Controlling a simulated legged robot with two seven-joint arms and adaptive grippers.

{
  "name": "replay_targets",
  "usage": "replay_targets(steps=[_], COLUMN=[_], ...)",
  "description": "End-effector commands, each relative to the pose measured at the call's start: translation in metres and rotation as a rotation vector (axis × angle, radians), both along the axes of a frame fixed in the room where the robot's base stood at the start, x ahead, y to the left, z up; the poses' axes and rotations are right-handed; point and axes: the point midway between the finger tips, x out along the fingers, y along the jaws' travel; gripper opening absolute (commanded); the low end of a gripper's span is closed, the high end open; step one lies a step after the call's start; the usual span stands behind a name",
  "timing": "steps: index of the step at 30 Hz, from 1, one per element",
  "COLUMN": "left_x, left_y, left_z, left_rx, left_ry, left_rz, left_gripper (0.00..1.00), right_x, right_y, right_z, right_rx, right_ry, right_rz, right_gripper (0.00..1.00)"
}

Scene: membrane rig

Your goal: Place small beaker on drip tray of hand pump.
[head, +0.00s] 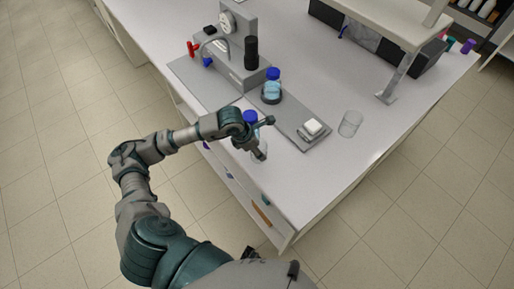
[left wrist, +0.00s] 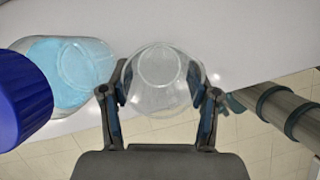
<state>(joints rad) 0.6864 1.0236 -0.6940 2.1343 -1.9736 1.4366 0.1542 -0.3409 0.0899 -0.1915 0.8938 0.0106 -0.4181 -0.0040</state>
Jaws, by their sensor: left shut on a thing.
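My left gripper (head: 262,138) is at the front edge of the bench. In the left wrist view, the gripper (left wrist: 160,112) is shut around a clear, empty glass beaker (left wrist: 160,80), one finger on each side. In the head view this beaker is mostly hidden by the gripper. My right gripper is not in view.
A blue-capped bottle (head: 250,117) stands close beside my left gripper; its blue liquid (left wrist: 70,65) shows in the wrist view. Another blue-capped bottle (head: 272,90) stands near the pump. A white block (head: 313,127) and another clear beaker (head: 350,123) are to the right. A raised shelf (head: 390,20) is behind.

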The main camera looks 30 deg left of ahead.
Motion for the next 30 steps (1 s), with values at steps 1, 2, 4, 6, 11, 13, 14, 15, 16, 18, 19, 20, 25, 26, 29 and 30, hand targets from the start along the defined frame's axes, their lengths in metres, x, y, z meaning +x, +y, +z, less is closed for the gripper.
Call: replay_targets(steps=[1,2,4,6,11,13,14,15,16,18,19,20,25,26,29,30], left_x=[0.000,0.000,0.000,0.000,0.000,0.000,0.000,0.000,0.000,0.000,0.000,0.000,0.000,0.000,-0.004,-0.006], left_y=[0.000,0.000,0.000,0.001,0.003,0.003,0.003,0.003,0.003,0.003,0.003,0.003,0.001,0.002,0.006,0.008], left_z=[-0.004,-0.004,-0.004,-0.004,-0.006,-0.006,-0.006,-0.006,-0.006,-0.006,-0.006,-0.006,-0.004,-0.002,0.011,0.018], left_rx=[0.001,0.000,0.000,-0.001,-0.002,-0.002,-0.002,-0.002,-0.002,-0.002,-0.002,-0.002,-0.001,0.000,0.001,0.000], left_ry=[0.001,0.000,-0.001,-0.002,-0.001,-0.001,-0.001,-0.001,-0.001,-0.001,-0.001,-0.001,-0.001,-0.001,-0.003,-0.004], left_rz=[0.000,0.000,-0.001,0.000,0.001,0.001,0.001,0.001,0.001,0.001,0.001,0.001,0.001,0.000,0.002,0.001], left_gripper=[0.26,0.26,0.26,0.26,0.63,0.81,0.86,0.86,0.86,0.86,0.86,0.86,0.86,0.86,0.86,0.86], right_x=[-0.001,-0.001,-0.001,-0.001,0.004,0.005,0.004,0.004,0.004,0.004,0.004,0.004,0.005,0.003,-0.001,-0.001], right_y=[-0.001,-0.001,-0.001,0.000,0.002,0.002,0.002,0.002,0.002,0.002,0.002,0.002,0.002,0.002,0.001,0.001], right_z=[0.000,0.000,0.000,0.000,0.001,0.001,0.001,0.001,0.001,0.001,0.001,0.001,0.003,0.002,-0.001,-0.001], right_rx=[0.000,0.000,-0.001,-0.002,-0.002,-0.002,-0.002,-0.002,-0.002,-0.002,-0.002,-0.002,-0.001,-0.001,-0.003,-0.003], right_ry=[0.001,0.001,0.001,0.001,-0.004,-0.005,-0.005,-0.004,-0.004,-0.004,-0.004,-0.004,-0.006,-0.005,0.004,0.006], right_rz=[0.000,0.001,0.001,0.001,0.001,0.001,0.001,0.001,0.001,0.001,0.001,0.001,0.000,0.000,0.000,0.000], right_gripper=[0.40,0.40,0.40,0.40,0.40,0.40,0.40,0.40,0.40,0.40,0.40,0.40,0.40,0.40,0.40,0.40])
